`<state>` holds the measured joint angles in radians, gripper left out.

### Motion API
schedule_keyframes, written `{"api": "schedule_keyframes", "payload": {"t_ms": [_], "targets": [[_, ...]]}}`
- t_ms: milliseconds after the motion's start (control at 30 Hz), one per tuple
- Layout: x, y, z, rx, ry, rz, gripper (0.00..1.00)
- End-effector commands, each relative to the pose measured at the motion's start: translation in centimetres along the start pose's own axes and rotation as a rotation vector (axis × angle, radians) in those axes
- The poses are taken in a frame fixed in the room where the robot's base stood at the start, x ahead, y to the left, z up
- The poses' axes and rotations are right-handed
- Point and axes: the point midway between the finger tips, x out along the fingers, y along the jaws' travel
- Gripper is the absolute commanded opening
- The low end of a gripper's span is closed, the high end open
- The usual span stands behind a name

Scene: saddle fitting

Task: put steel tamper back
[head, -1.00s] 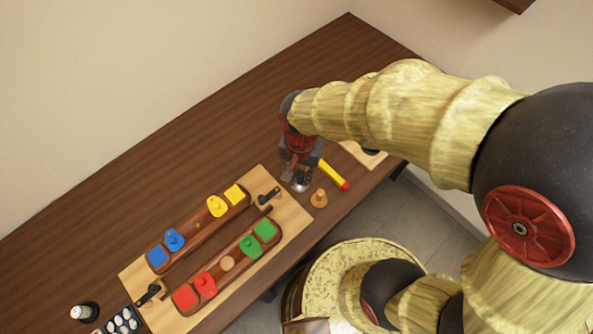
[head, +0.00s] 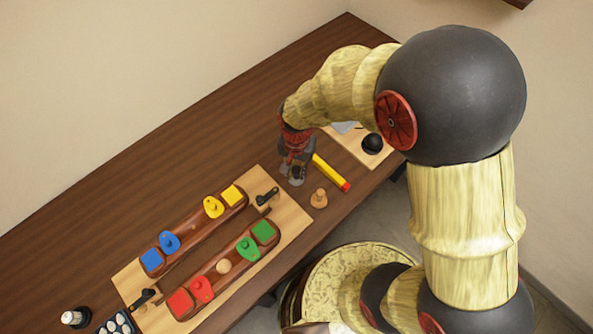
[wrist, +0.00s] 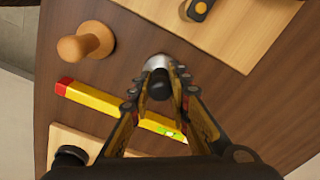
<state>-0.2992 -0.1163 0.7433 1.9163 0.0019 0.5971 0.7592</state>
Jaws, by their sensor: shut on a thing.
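The steel tamper (wrist: 157,62) has a shiny steel base and a dark handle, and it is between my fingertips in the wrist view. My gripper (wrist: 160,88) is shut on its dark handle. In the head view my gripper (head: 292,180) is low over the brown table, just right of the wooden board with coloured pieces. The tamper is mostly hidden by the fingers there. I cannot tell whether its base touches the table.
A wooden knob-shaped piece (head: 319,198) and a yellow level with a red end (head: 331,173) are close by on the right. A pale board (head: 348,147) with a black knob (head: 372,143) is beyond. The fitting board (head: 290,214) is at the left. The table behind is clear.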

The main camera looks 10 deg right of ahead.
Motion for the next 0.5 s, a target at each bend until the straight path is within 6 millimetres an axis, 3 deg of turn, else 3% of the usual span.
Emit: {"api": "schedule_keyframes", "payload": {"t_ms": [233, 267, 500], "targets": [[0.22, -0.03, -0.02, 0.0, 0.001, -0.001, 0.0], [0.28, 0.0, 0.0, 0.0, 0.0, 0.0, 0.19], [0.2, 0.0, 0.0, 0.0, 0.0, 0.0, 0.32]]}}
